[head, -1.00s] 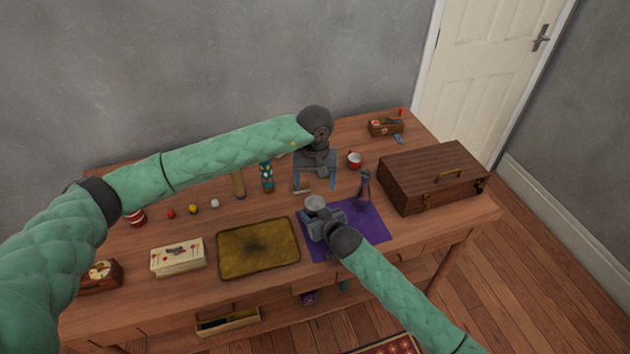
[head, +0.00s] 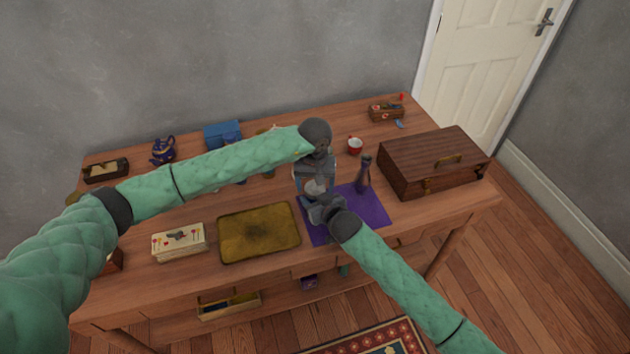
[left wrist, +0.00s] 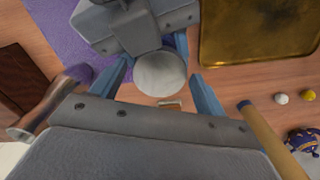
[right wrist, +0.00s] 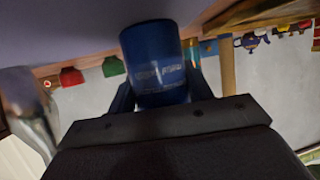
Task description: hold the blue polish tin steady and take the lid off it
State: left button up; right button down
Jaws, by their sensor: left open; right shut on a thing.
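The blue polish tin (right wrist: 158,62) is upright in the right wrist view, between the fingers of my right gripper (right wrist: 160,95), which is shut on its body. Its pale round lid (left wrist: 161,73) faces my left wrist camera. In the head view the lid (head: 316,187) shows just beyond my right gripper (head: 320,207). My left gripper (head: 315,186) is over the tin from the far side. It is open, its blue fingers on either side of the lid with gaps visible in the left wrist view (left wrist: 160,85).
A purple cloth (head: 372,210) lies under the right gripper, with a dark, slender object (head: 364,175) standing on it. A brass tray (head: 258,232) is to the left, a wooden case (head: 432,165) to the right. My left arm hides part of the table.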

pick_arm(q)
jog(key=c, duration=1)
jog(key=n, duration=0.6)
jog(key=shift+n, duration=0.3)
jog(key=n, duration=0.7)
jog(key=o, duration=1.1)
